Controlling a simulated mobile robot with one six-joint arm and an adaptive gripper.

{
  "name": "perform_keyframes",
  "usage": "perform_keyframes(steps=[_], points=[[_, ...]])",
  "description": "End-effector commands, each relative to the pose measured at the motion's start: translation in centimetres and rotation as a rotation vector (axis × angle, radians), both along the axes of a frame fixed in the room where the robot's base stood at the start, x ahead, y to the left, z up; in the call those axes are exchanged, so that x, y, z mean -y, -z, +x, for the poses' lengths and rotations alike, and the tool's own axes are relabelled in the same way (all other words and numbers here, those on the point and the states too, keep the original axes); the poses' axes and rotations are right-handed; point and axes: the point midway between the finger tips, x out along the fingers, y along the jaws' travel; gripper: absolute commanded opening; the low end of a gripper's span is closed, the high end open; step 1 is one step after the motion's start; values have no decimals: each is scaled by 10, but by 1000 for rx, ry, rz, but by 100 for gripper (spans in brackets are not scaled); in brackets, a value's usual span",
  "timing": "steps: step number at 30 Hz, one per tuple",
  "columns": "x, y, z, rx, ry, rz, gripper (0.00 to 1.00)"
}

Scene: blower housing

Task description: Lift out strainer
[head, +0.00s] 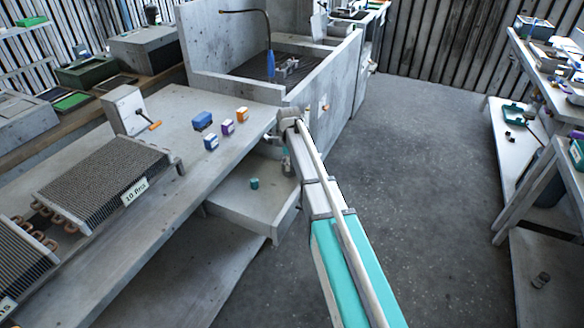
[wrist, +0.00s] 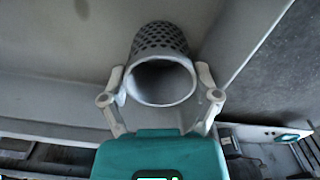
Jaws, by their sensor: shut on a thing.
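In the wrist view, the strainer (wrist: 158,38) is a grey cylinder with a perforated wall and an open round end facing the camera. My gripper (wrist: 160,80) is shut on it, with one finger against each side near the open rim. In the head view, my gripper (head: 286,163) is small beside my arm, over the right part of an open drawer (head: 232,203) under the workbench. The strainer cannot be made out clearly there. I cannot tell whether it touches the surface behind it.
A small teal pot (head: 254,183) stands in the drawer. On the workbench (head: 185,150) are blue, purple and orange boxes (head: 242,114), a grey box with an orange-handled lever (head: 125,108) and a finned coil (head: 103,182). A deep sink (head: 285,68) stands behind. The floor (head: 430,170) to the right is clear.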

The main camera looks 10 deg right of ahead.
Motion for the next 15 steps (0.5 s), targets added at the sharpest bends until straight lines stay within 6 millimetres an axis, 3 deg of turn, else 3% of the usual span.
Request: perform_keyframes(steps=[15], points=[[0,-8,0,0,0,0,25]])
